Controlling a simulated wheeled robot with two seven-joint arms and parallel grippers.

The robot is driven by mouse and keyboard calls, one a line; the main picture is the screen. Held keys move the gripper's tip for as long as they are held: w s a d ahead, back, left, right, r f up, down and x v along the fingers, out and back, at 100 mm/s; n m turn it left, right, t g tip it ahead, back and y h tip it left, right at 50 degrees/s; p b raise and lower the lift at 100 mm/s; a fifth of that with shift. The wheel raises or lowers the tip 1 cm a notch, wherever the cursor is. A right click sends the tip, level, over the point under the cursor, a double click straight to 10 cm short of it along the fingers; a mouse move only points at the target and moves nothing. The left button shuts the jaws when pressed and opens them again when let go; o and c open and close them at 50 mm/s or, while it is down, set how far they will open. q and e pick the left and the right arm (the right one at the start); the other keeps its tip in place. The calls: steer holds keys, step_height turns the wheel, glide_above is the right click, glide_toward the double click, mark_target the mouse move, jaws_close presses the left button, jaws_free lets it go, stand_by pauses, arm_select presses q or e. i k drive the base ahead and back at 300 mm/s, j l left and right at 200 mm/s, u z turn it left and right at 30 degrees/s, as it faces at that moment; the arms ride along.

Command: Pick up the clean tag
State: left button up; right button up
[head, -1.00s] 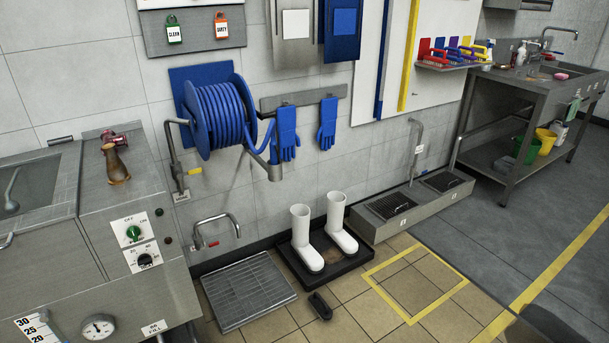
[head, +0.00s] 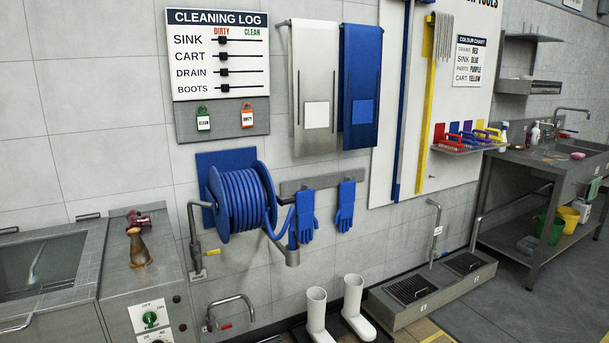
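The clean tag (head: 203,119) is a small white tag with a green top, lettered CLEAN. It hangs on the grey strip (head: 222,136) under the cleaning log board (head: 218,55). The dirty tag (head: 247,116), white with an orange top, hangs to its right on the same strip. Neither of my grippers shows in the head view, so nothing of mine is seen near the tags.
A blue hose reel (head: 241,200) is on the wall below the tags. Aprons and blue gloves (head: 305,216) hang to the right. White boots (head: 317,310) stand below.

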mark_target(203, 119)
steer(key=i+l+u, duration=0.1)
steer(key=i+l, duration=0.25)
steer(key=i+l+u, duration=0.15)
steer(key=i+l, duration=0.2)
steer(key=i+l+u, duration=0.1)
steer(key=i+l, duration=0.25)
steer(key=i+l+u, duration=0.15)
steer(key=i+l, duration=0.15)
steer(key=l, duration=0.25)
steer(key=i+l+u, duration=0.1)
steer(key=i+l, duration=0.2)
steer(key=l, duration=0.2)
